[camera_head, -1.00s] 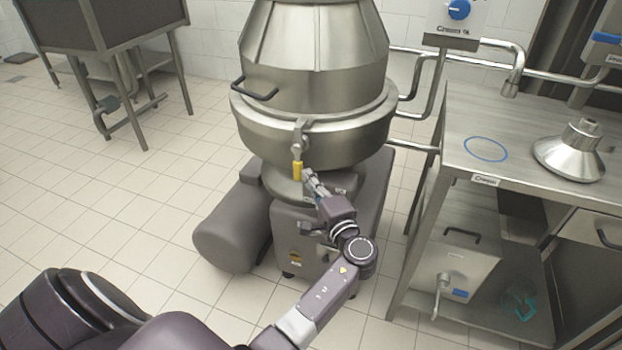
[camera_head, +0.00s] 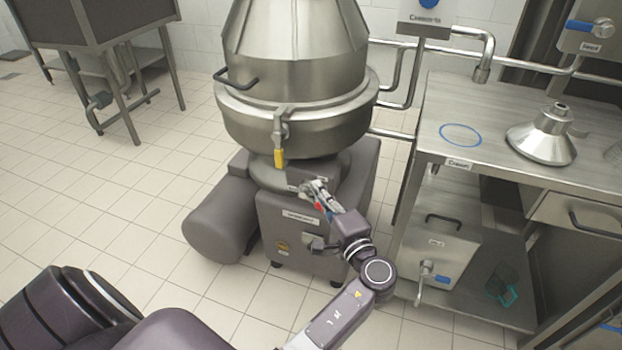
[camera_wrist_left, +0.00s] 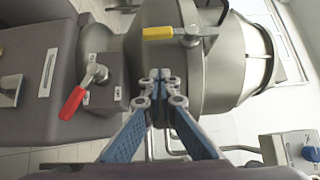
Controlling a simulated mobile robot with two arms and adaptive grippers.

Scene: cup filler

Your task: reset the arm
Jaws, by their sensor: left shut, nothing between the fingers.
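My left gripper (camera_head: 311,187) is in front of the lower body of the large steel machine (camera_head: 295,110), below and to the right of the yellow handle (camera_head: 279,158). In the left wrist view its fingers (camera_wrist_left: 158,76) are together, shut, with nothing between them. That view also shows the yellow handle (camera_wrist_left: 157,33) just beyond the fingertips and a red lever (camera_wrist_left: 72,103) on a grey box to the left. In the head view the red lever (camera_head: 317,206) is partly hidden by the gripper. My right gripper is not in view.
A steel table (camera_head: 490,119) with a blue ring (camera_head: 460,134) and a metal funnel (camera_head: 541,138) stands at the right. A tap (camera_head: 482,73) hangs above it. A green cup (camera_head: 503,288) is on its lower shelf. The tiled floor (camera_head: 120,200) is open at the left.

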